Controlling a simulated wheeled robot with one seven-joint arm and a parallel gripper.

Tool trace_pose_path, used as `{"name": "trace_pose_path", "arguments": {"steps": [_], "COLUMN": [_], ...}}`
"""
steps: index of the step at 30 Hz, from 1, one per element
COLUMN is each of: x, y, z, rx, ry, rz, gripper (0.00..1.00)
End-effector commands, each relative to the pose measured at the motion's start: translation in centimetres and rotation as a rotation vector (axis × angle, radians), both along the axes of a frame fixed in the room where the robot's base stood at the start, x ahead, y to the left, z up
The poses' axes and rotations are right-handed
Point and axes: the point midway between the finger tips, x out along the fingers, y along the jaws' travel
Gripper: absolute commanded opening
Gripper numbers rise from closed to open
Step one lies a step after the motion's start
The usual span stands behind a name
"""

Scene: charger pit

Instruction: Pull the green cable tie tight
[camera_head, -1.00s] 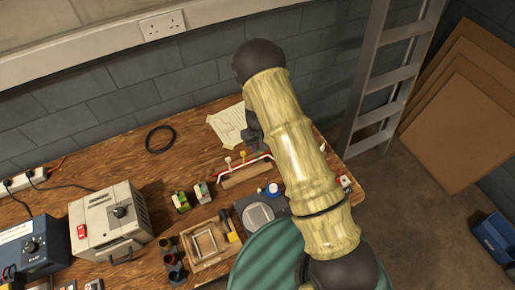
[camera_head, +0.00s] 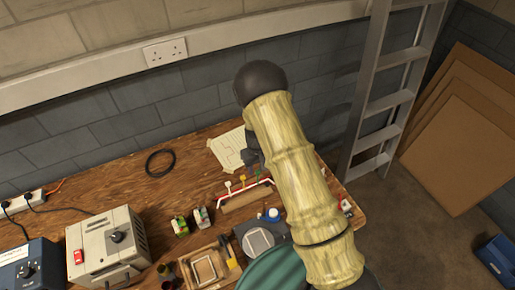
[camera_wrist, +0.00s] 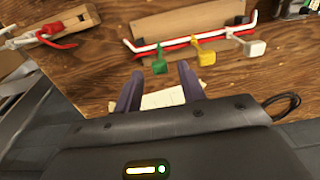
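The green cable tie (camera_wrist: 159,62) hangs from the red and white cable bundle (camera_wrist: 180,43), its squarish end toward my gripper. My gripper (camera_wrist: 160,70) is open and empty in the wrist view, with its two dark fingers apart. The green tie's end appears in line with the gap between the fingertips; I cannot tell whether it is between them or just beyond. A yellow tie (camera_wrist: 205,53) and a white tie (camera_wrist: 250,47) sit further right on the bundle. In the head view my arm hides part of my gripper (camera_head: 254,156) and the bundle's right end.
The bundle runs along a wooden block (camera_wrist: 190,20) on the bench (camera_head: 110,195). A drawing sheet (camera_head: 228,148) and a black cable ring (camera_head: 160,162) lie toward the wall. A grey box (camera_head: 108,245), a wooden tray (camera_head: 205,268) and small parts crowd the front left.

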Motion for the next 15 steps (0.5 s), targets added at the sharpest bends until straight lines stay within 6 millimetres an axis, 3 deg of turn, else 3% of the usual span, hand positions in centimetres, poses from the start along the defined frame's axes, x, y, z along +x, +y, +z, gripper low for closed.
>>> {"name": "trace_pose_path", "arguments": {"steps": [15], "x": [0.1], "y": [0.0], "z": [8.9], "rx": [0.002], "ry": [-0.005], "rz": [0.000], "gripper": [0.40]}}
